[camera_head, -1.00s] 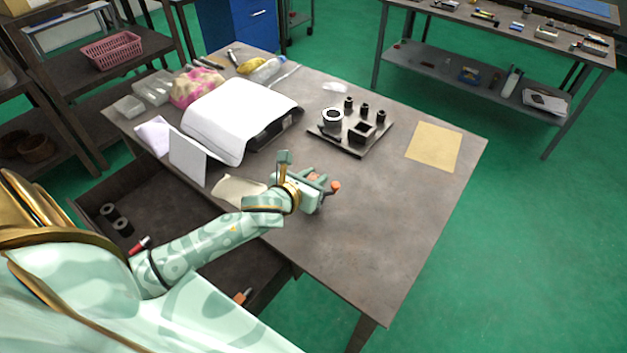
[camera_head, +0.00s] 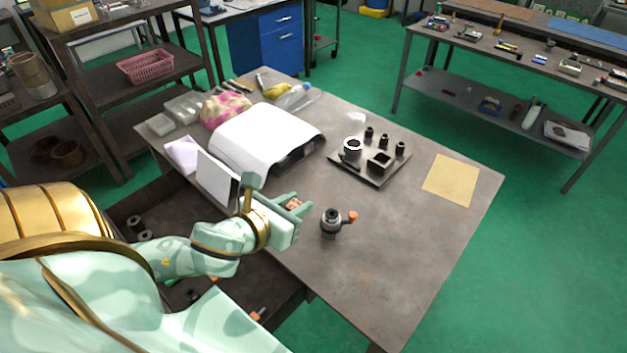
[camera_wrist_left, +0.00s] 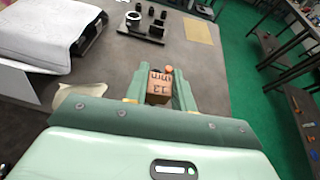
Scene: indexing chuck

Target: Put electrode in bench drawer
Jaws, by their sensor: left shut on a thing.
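My left gripper (camera_head: 297,212) is shut on the electrode (camera_head: 293,204), a small copper-coloured block. In the left wrist view the electrode (camera_wrist_left: 158,88) sits between the fingers with dark markings that look like "13 mm". The dark round chuck (camera_head: 331,222) with an orange knob stands on the table, just right of my gripper and apart from it. The bench drawer (camera_head: 268,283) is open at the table's near left side, below the tabletop. My left arm hides part of it. My right gripper is not in view.
Dark cylinders (camera_head: 136,224) and other small items lie in the drawer. A white-covered machine (camera_head: 255,138) and a white upright panel (camera_head: 216,179) stand left on the table (camera_head: 420,225). A dark fixture plate (camera_head: 373,172) and a tan sheet (camera_head: 451,181) lie farther back. The table's front right is clear.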

